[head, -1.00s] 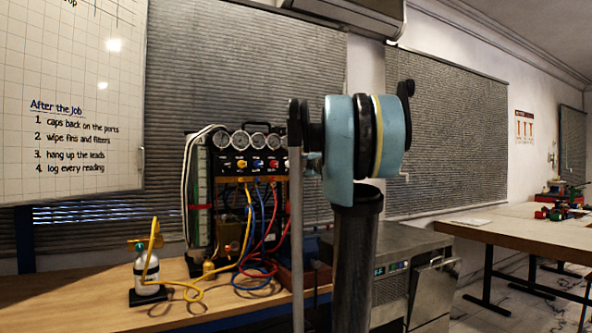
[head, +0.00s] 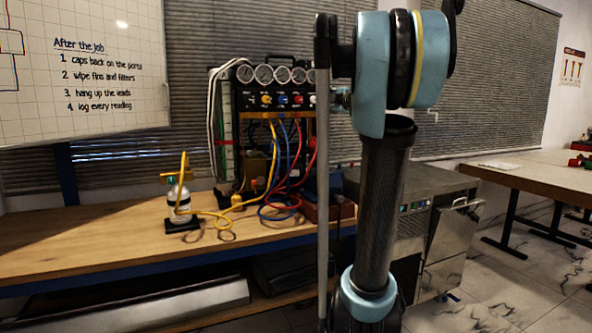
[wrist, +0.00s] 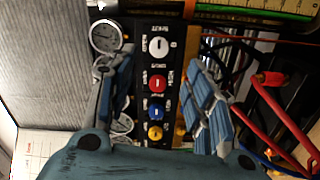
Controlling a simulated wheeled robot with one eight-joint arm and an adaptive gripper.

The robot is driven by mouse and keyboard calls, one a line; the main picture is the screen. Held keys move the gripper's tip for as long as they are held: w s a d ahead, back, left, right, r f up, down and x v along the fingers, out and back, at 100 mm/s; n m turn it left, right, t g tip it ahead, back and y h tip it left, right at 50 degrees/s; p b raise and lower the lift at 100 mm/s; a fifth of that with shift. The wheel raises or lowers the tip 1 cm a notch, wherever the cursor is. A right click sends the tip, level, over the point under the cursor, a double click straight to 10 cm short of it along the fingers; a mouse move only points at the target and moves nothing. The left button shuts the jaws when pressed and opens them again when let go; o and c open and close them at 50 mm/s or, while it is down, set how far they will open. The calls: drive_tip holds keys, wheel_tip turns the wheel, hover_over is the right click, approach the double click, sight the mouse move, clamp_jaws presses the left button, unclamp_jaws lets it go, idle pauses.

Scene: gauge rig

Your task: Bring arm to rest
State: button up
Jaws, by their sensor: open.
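My gripper (wrist: 162,85) shows in the wrist view with its two blue-padded fingers spread apart and nothing between them. Behind the fingers is the black panel of the gauge rig (wrist: 158,70), with white, red, blue and yellow knobs and round dials. In the head view the gauge rig (head: 273,97) stands on the wooden bench, with yellow, blue and red hoses hanging from it. My raised arm stands in front of its right side. My gripper cannot be made out in the head view. Whether the fingers touch the rig cannot be told.
The wooden bench (head: 110,244) carries a small white bottle (head: 178,200) with a yellow hose. A steel machine (head: 440,228) stands right of my arm. A second table (head: 540,175) is at the far right. A whiteboard (head: 85,70) hangs at the left. Marble floor is clear at the lower right.

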drive_tip(key=s+d+f+m+g+h, duration=0.2)
drive_tip(key=s+d+f+m+h, duration=0.35)
drive_tip(key=s+f+m, duration=0.35)
drive_tip(key=s+d+f+m+g+h, duration=0.35)
drive_tip(key=s+f+m+h, duration=0.3)
drive_tip(key=s+f, duration=0.3)
drive_tip(key=s+a+f+m+g+y, duration=0.1)
drive_tip(key=s+a+f+g+y, duration=0.2)
drive_tip(key=s+f, duration=1)
drive_tip(key=s+a+f+m+g+y, duration=0.2)
drive_tip(key=s+a+f+g+y, duration=0.2)
drive_tip(key=s+a+f, duration=0.5)
drive_tip(key=s+f+g, duration=0.2)
drive_tip(key=s+f, duration=0.3)
drive_tip(key=f, duration=0.3)
drive_tip(key=shift+a+f+g, duration=0.35)
drive_tip(key=shift+m, duration=0.25)
drive_tip(key=shift+w+f, duration=0.2)
drive_tip(key=shift+w, duration=0.15)
